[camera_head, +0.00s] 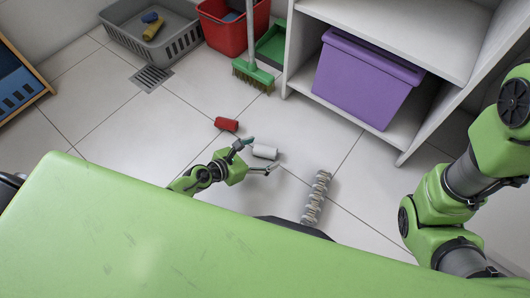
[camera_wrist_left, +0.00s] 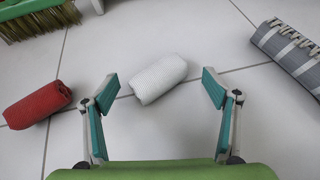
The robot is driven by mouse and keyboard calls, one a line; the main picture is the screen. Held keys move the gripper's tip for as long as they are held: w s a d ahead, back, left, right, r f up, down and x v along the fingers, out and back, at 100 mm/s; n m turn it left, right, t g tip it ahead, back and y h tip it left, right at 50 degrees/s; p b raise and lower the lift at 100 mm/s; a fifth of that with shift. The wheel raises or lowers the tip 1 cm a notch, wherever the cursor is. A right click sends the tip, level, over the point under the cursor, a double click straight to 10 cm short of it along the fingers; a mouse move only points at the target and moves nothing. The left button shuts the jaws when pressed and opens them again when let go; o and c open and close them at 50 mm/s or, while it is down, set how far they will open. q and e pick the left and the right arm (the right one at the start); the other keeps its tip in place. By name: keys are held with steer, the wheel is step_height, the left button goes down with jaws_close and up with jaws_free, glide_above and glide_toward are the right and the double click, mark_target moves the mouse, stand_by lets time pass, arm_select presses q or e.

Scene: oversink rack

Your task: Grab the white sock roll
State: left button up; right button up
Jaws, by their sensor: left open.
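The white sock roll (camera_head: 265,152) lies on the tiled floor in the head view. In the left wrist view the white sock roll (camera_wrist_left: 159,78) lies just beyond the fingertips, centred between them. My left gripper (camera_head: 258,156) is open and empty, its fingers spread on either side of the line to the roll. Its two fingers also show in the left wrist view (camera_wrist_left: 158,90). My right arm shows at the right of the head view, but its gripper is out of frame.
A red roll (camera_head: 227,124) lies to the left of the white one, and a grey-white striped roll (camera_head: 316,198) to the right. A green broom (camera_head: 254,76), red bucket (camera_head: 222,34), grey basket (camera_head: 172,48) and shelf with a purple bin (camera_head: 360,80) stand behind.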

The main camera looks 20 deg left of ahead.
arm_select(q)
steer(key=shift+b+x, duration=0.3)
steer(key=shift+x, duration=0.8)
steer(key=c, duration=0.9)
